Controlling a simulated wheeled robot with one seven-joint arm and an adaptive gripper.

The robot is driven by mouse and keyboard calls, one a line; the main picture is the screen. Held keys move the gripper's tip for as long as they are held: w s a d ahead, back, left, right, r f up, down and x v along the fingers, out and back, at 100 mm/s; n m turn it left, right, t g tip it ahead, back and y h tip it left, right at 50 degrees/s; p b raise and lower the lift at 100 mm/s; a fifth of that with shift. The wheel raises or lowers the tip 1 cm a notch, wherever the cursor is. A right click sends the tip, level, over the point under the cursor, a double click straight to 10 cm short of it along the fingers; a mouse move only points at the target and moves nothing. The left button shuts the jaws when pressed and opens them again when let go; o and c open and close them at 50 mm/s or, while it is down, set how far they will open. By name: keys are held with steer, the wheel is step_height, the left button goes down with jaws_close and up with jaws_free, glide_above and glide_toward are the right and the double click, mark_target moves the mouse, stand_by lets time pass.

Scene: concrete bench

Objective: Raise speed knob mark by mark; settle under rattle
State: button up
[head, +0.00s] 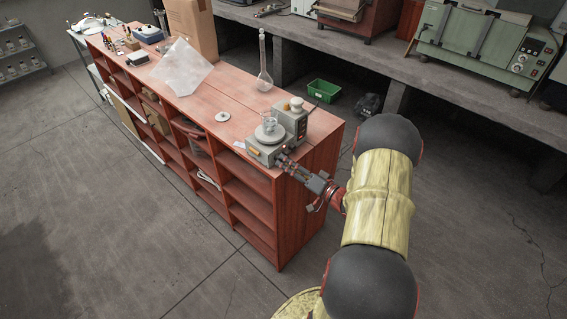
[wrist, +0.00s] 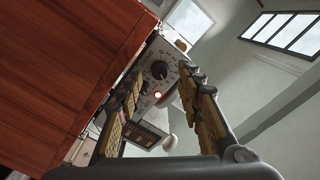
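A grey stirrer-like device (head: 262,155) stands at the near right end of the red wooden bench, with a round plate and a glass beaker (head: 269,124) on it. In the wrist view its front panel, tilted, shows a black round speed knob (wrist: 159,70) with marks around it, too small to read. A pale round spot, perhaps a lamp (wrist: 157,95), is below the knob. My gripper (head: 284,162) is at the device's front. In the wrist view my gripper (wrist: 162,79) is open, its fingers on either side of the knob with gaps. I cannot see contact.
A grey unit with a white round top (head: 296,110) stands right behind the device. The floor in front is clear.

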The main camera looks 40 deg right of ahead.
steer(key=shift+w+a, duration=0.1)
steer(key=shift+w, duration=1.1)
steer(key=shift+c, duration=1.1)
jaws_close()
